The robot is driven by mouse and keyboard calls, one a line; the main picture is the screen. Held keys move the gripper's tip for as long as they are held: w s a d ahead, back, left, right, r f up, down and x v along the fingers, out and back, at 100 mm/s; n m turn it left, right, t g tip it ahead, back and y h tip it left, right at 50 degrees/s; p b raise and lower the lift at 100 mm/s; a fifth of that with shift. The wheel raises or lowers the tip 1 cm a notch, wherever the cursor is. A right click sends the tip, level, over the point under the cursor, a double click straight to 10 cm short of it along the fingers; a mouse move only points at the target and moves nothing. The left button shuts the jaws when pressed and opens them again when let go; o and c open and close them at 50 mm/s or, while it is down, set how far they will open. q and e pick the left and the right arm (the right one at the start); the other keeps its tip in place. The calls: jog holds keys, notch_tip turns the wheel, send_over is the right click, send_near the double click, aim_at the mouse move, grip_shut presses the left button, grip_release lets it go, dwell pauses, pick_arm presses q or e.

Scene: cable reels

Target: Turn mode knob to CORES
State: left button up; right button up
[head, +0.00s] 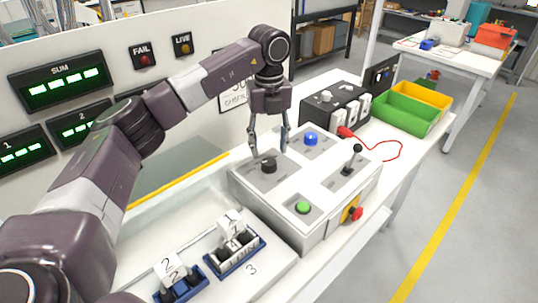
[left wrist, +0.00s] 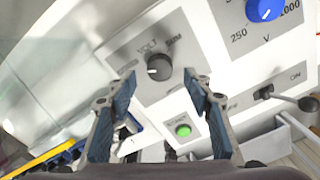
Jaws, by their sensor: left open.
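The mode knob (head: 268,164) is a dark round knob on the grey control box (head: 310,223). In the left wrist view the knob (left wrist: 159,67) has a white mark on its left side. My left gripper (head: 270,143) points down above the knob, open and empty. In the left wrist view its fingertips (left wrist: 160,84) lie to either side of the knob's lower part, without visible contact. My right gripper is out of view.
The box also bears a blue knob (head: 310,139), a black lever (head: 353,159), a green button (head: 303,208) and a red stop button (head: 355,214). Numbered blue holders (head: 235,262) stand at front left. Green (head: 405,114) and yellow bins stand behind right.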

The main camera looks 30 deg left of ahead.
aim_at(269, 161)
pick_arm(q)
notch_tip(269, 161, up, 8)
jog(key=shift+f, duration=0.15)
dwell(0.6)
